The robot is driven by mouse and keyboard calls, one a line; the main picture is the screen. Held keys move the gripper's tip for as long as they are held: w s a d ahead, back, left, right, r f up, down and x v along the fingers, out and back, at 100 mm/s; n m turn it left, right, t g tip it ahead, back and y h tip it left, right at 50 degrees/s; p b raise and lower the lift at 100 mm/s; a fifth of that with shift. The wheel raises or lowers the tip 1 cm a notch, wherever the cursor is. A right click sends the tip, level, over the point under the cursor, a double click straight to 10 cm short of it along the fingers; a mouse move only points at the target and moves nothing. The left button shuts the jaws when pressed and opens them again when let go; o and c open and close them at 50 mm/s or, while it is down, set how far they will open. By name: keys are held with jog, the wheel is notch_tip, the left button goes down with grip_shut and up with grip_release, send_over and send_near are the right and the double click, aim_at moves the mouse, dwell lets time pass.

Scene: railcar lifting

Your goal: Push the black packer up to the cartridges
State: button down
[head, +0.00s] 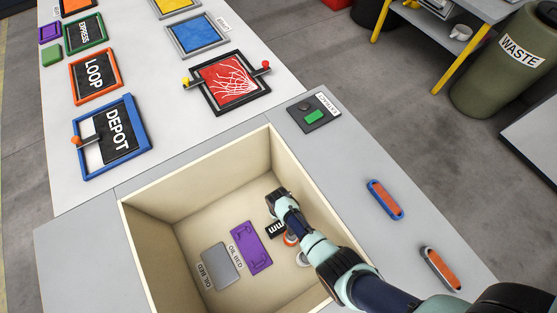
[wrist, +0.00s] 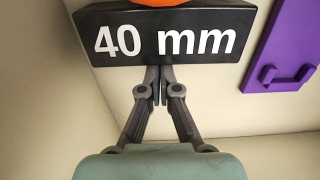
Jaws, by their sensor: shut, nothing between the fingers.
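The black packer (wrist: 128,57), marked "40 mm", lies on the box floor and fills the top of the wrist view. Part of it, with "mm" showing, is in the head view (head: 275,230) beside my arm, which hides the rest. My gripper (wrist: 158,72) is shut and empty. Its fingertips are at the packer's near long side, about its middle; I cannot tell whether they touch. An orange part (wrist: 156,2) shows just beyond the packer, cut off by the frame. In the head view an orange round part (head: 290,239) lies by the packer. I cannot tell which parts are the cartridges.
The cream box (head: 160,205) has walls around the work area. A purple plate (head: 251,248) and a grey plate (head: 221,264) lie on its floor, left of the packer. A control with a green button (head: 314,117) sits on the bench at the box's back right.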

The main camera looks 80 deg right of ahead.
notch_tip(320, 180, up, 10)
jog(key=p, duration=0.9)
jog(key=shift+f, duration=0.15)
